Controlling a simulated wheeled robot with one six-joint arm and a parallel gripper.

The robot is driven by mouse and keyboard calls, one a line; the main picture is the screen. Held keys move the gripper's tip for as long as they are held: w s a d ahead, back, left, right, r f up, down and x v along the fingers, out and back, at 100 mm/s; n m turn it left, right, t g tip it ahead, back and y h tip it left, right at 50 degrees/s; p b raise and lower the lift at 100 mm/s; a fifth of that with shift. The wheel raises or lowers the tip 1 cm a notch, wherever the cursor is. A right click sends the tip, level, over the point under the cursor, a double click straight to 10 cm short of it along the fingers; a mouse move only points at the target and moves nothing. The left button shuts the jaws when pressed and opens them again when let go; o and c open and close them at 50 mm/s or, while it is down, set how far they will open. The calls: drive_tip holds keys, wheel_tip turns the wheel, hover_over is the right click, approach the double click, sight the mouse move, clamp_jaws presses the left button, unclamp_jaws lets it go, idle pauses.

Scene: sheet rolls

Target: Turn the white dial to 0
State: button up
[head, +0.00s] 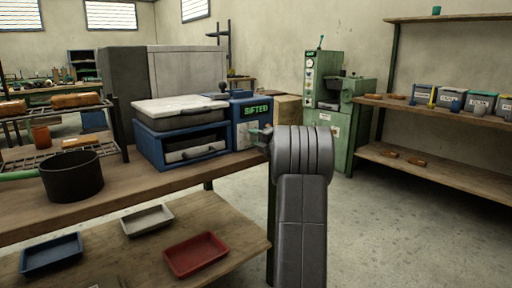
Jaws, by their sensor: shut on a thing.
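The blue machine (240,107) with a green "SIFTED" display (256,110) stands on the wooden bench. Its pale control panel (247,128) is under the display. My gripper (262,132) is at the right part of this panel, mostly hidden by my own arm. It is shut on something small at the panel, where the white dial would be. The dial itself is too small and covered to make out, so its setting cannot be read.
A black pot (72,178) and a wire rack (75,155) are on the bench's left. Blue (51,254), white (147,219) and red (195,254) trays lie on the lower shelf. Open floor (400,220) is on the right, before a green machine (335,120) and shelves.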

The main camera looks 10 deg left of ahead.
drive_tip(key=shift+f+n+b, duration=0.1)
drive_tip(key=shift+n+b, duration=1.05)
drive_tip(key=shift+n, duration=0.45)
drive_tip(key=o, duration=1)
drive_tip(key=p+v, duration=0.2)
drive_tip(key=v, duration=1.1)
drive_tip(key=shift+s+d, duration=0.25)
drive_tip(key=shift+d, duration=0.05)
